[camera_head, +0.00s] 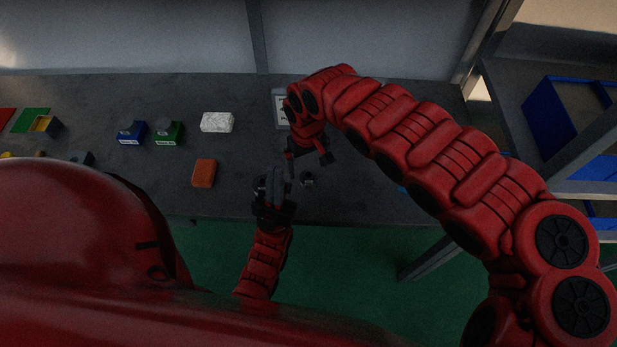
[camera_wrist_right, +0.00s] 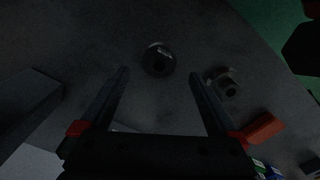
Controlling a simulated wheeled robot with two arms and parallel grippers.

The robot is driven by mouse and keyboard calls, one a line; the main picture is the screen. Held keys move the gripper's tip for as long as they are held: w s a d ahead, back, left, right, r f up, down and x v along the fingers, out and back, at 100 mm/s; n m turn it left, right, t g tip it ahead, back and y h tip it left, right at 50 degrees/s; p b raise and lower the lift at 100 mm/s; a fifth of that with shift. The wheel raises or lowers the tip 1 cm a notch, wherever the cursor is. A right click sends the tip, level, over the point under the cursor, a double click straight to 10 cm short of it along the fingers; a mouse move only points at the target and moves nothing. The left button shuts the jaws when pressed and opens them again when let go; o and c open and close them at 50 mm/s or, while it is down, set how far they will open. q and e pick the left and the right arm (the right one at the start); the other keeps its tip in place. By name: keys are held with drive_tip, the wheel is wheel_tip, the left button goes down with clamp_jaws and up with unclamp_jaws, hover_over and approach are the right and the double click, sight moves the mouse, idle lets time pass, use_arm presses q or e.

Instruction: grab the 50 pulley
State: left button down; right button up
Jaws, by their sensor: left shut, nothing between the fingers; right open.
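A small dark round pulley (camera_head: 306,179) lies on the bench just below my right gripper (camera_head: 308,158). In the right wrist view, a dark round pulley (camera_wrist_right: 158,60) with a light marking on top lies ahead, between the lines of the open, empty fingers (camera_wrist_right: 158,82). A second small round part with a raised hub (camera_wrist_right: 222,82) lies to its right, beyond the right finger. I cannot read which one is marked 50. My left gripper (camera_head: 274,180) is shut and empty, to the left of the pulley in the head view. It hides part of the bench there.
An orange block (camera_head: 204,173), a white block (camera_head: 217,122), a blue box (camera_head: 131,133) and a green box (camera_head: 168,133) stand to the left. A pale-framed item (camera_head: 280,108) is behind my right gripper. Blue bins (camera_head: 553,117) sit on a shelf at right.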

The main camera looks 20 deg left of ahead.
sight(309, 174)
drive_tip(key=shift+s+d+f+p, duration=0.15)
drive_tip(key=shift+f+p, duration=0.15)
drive_tip(key=shift+f, duration=0.75)
drive_tip(key=shift+d+f+p, duration=0.1)
drive_tip(key=shift+f+p, duration=0.15)
drive_tip(key=shift+f, duration=0.75)
clamp_jaws()
